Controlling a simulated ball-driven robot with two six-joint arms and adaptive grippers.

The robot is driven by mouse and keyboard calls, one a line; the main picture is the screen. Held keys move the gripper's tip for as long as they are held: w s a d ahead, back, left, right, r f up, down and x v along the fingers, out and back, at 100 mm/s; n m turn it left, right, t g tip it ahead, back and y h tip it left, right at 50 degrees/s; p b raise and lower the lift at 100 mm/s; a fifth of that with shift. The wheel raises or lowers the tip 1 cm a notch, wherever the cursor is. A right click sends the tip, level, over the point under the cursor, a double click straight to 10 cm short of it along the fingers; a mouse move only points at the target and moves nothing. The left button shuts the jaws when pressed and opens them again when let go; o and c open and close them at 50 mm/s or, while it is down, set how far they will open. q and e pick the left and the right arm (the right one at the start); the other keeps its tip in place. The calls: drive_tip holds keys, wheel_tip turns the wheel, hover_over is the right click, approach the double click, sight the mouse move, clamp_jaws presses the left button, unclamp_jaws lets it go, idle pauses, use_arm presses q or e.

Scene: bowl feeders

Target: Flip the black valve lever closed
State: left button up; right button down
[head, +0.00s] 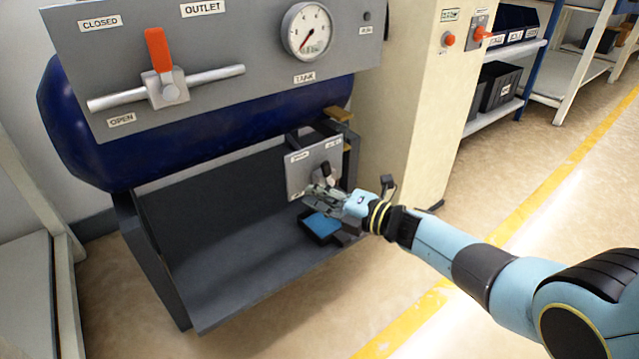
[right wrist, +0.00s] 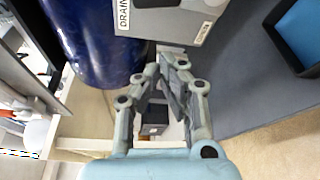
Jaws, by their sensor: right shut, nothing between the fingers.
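The black valve lever (head: 324,172) stands on a small grey panel (head: 299,176) labelled DRAIN in the right wrist view, under the blue tank. My right gripper (head: 310,190) is just in front of the panel's lower part, close below the lever. It is shut and empty. In the right wrist view the fingertips (right wrist: 173,60) are near the panel's edge (right wrist: 185,22). A dark part, probably the lever, shows at the top edge there. I cannot tell whether the fingers touch the lever. My left gripper is not in view.
A dark bin with a blue inside (head: 322,226) sits below the panel on the dark tray (head: 215,235). Above is the OUTLET panel (head: 230,40) with a red lever (head: 157,48) and a gauge (head: 307,30). A beige cabinet (head: 425,100) stands right. The floor at right is clear.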

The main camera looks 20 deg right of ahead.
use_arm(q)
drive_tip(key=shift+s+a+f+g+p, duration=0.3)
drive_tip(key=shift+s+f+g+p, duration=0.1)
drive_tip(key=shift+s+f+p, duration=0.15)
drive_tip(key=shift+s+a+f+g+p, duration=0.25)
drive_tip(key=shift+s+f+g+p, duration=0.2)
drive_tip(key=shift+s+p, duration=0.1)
use_arm(e)
drive_tip(key=v, duration=0.7)
drive_tip(key=shift+s+r, duration=0.15)
drive_tip(key=shift+s, duration=0.05)
